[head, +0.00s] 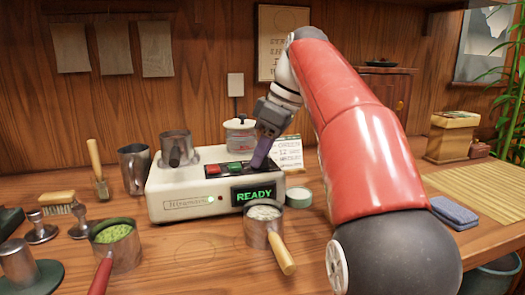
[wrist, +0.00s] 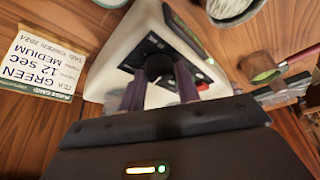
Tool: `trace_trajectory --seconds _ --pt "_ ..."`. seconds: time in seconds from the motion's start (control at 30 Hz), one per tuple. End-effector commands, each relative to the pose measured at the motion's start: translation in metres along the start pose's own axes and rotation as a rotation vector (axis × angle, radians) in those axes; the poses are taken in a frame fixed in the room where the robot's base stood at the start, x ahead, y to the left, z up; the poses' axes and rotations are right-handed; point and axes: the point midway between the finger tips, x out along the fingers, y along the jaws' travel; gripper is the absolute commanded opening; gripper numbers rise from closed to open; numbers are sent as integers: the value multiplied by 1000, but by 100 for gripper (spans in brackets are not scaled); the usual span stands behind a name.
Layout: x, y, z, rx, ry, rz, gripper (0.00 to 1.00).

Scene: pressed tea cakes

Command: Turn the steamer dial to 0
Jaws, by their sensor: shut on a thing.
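The steamer (head: 180,205) is a cream box on the wooden counter. Its green display reads READY, and it has a red and a green button on top. My gripper (head: 258,163) reaches down to the right end of the black control panel. In the wrist view, the black round dial (wrist: 158,66) sits between the two purple fingers of my gripper (wrist: 159,84), which is shut on it. The dial's pointer and numbers cannot be read. The fingers hide the dial in the head view.
A metal cup (head: 174,148) stands on the steamer. In front are a handled cup of pale contents (head: 262,212) and one of green powder (head: 115,245). A printed card (head: 288,150) reading GREEN, 12 SEC, MEDIUM stands behind. A small round tin (head: 299,197) is close on the right.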

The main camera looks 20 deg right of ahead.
Motion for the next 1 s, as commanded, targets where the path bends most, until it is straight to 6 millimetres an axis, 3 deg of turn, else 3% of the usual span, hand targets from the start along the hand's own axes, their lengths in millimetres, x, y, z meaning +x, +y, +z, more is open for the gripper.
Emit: trace_trajectory --seconds 0.5,1.0 --pt "1 3 0 -323 -2 -137 9" --pt "1 3 0 -390 -3 -165 9"
